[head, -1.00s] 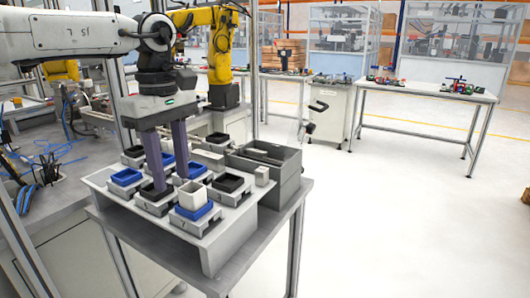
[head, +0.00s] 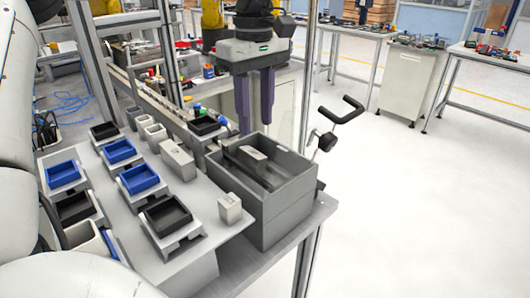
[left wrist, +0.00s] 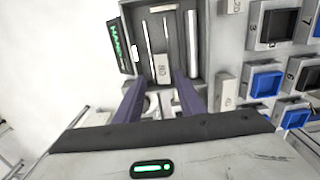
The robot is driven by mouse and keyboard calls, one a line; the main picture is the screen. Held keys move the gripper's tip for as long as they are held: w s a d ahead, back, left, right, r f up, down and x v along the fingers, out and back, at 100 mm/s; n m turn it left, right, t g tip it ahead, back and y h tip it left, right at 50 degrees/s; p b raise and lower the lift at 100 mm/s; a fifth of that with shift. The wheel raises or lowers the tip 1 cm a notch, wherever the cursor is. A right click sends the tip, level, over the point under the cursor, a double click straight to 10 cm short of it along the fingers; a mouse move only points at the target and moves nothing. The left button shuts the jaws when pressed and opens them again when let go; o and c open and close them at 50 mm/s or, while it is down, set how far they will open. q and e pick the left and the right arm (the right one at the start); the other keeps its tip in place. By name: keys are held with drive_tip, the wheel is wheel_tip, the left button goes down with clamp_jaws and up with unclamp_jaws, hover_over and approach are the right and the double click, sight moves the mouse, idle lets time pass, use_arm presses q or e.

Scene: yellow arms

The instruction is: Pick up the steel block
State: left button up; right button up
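A small pale grey block (head: 254,154) lies inside the open grey bin (head: 292,192); it also shows in the left wrist view (left wrist: 162,68), ahead of my fingers. A second small pale block (head: 230,207) stands beside the bin, on the platform's edge. A larger pale block (head: 178,160) stands farther left. I cannot tell for sure which of these is the steel block. My left gripper (head: 255,126) points down over the far side of the bin. Its two purple fingers are apart with nothing between them, and they show in the left wrist view (left wrist: 158,90). My right gripper is not in view.
The platform (head: 210,265) left of the bin carries black trays (head: 166,214) and blue trays (head: 138,180) on grey stands. The bin's walls rise around the block inside. A thin metal post (head: 309,120) stands behind the bin. Open floor lies to the right.

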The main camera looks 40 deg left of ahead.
sight(252, 152)
use_arm(q)
drive_tip(key=shift+s+f, duration=0.2)
drive_tip(key=shift+f, duration=0.4)
drive_tip(key=shift+s+f, duration=0.15)
drive_tip(key=shift+f, duration=0.45)
drive_tip(key=f, duration=0.5)
drive_tip(key=shift+s+a, duration=0.1)
drive_tip(key=shift+a, duration=0.3)
drive_tip(key=shift+f, duration=0.4)
clamp_jaws()
